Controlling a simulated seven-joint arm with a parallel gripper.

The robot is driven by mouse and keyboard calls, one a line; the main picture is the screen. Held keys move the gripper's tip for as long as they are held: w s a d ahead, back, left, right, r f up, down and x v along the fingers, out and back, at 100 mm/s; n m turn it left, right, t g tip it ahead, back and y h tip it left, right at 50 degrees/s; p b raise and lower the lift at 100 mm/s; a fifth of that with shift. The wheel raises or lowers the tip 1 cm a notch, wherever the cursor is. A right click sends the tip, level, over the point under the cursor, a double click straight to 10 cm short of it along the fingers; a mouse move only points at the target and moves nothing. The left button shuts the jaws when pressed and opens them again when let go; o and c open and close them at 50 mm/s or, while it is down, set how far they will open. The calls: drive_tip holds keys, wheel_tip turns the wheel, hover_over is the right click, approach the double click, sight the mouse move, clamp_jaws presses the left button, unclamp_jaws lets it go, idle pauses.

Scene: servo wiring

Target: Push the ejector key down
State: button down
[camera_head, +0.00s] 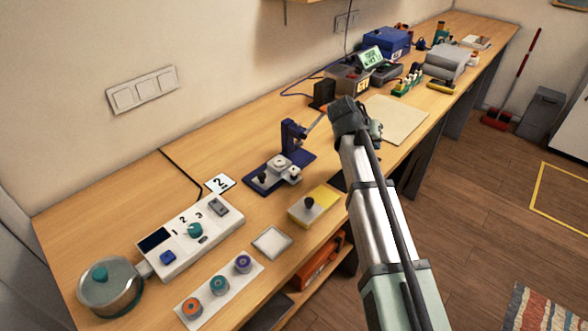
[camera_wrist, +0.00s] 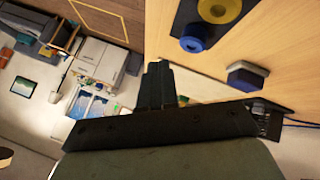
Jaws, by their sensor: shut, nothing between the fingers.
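I cannot tell for certain which part is the ejector key. A blue fixture (camera_head: 262,184) stands on the bench, with an upright post (camera_head: 290,137), pale round parts and a small dark knob (camera_head: 262,178). In the head view my dark wrist is right of the blue post and above the bench; the fingertips are hidden there.
A white control panel (camera_head: 174,256), a glass-lidded pot (camera_head: 111,288) and a white strip with coloured knobs (camera_head: 212,297) lie at the front left. A pale mat (camera_head: 405,122) lies beyond my wrist. In the wrist view, a blue-topped block (camera_wrist: 247,76) and a dark plate (camera_wrist: 190,22) lie nearby.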

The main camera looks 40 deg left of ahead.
drive_tip(key=s+a+r, duration=0.4)
drive_tip(key=s+a, duration=0.4)
drive_tip(key=s, duration=0.1)
wheel_tip(320, 180, up, 5)
hover_over(295, 168)
drive_tip(key=s, duration=0.1)
drive_tip(key=shift+s+a+f+n+h, duration=0.2)
drive_tip(key=shift+a+n+h, duration=0.05)
drive_tip(key=shift+n+h, duration=0.05)
drive_tip(key=shift+f, duration=0.1)
drive_tip(key=shift+f, duration=4.3)
drive_tip(key=shift+f, duration=0.25)
drive_tip(key=shift+f, duration=0.2)
drive_tip(key=shift+f, duration=1.1)
